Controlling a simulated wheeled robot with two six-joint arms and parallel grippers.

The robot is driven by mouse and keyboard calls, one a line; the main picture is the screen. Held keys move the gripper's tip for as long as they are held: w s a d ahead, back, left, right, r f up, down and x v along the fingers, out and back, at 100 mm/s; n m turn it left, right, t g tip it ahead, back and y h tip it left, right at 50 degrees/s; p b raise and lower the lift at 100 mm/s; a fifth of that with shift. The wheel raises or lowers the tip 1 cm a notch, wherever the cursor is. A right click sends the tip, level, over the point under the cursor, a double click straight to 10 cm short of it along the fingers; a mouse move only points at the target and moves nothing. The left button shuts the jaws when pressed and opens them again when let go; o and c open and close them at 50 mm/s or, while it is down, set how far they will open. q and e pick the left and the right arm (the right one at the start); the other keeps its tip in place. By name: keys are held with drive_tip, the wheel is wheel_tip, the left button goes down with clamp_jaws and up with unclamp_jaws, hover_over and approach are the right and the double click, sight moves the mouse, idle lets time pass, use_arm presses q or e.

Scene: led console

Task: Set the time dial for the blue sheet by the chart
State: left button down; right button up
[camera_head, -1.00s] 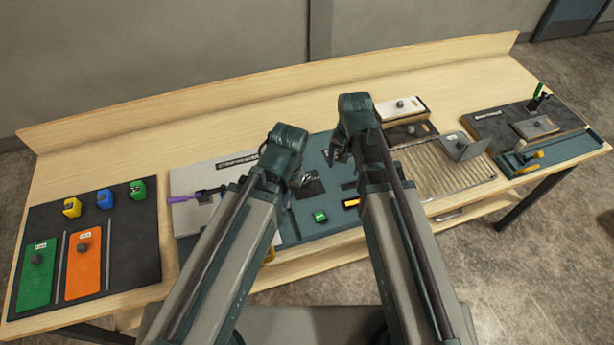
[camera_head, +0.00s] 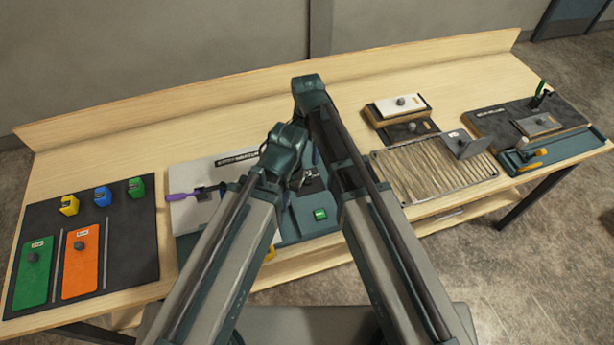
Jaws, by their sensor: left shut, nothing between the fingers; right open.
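The console (camera_head: 296,226) is a teal panel with a grey-white area on its left, in the middle of the bench. A green button (camera_head: 320,214) shows near its front. My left gripper (camera_head: 308,178) is shut and empty over the middle of the console, beside a small dark part. My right gripper is open above the back of the console, mostly hidden behind my own arms. I cannot make out the time dial, the chart or a blue sheet; my arms cover much of the console.
A black mat (camera_head: 128,262) at left holds a green plate (camera_head: 38,262), an orange plate (camera_head: 80,278) and yellow, blue and green blocks. A slatted rack (camera_head: 420,178) and a blue tray (camera_head: 565,150) stand at right.

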sight(307, 177)
use_arm(q)
wheel_tip(307, 177, down, 12)
drive_tip(key=b, duration=1.1)
drive_tip(key=shift+f+b, duration=0.2)
drive_tip(key=shift+b, duration=0.1)
use_arm(e)
wheel_tip(307, 177, down, 12)
drive_tip(key=shift+f, duration=0.2)
drive_tip(key=shift+r, duration=0.1)
clamp_jaws()
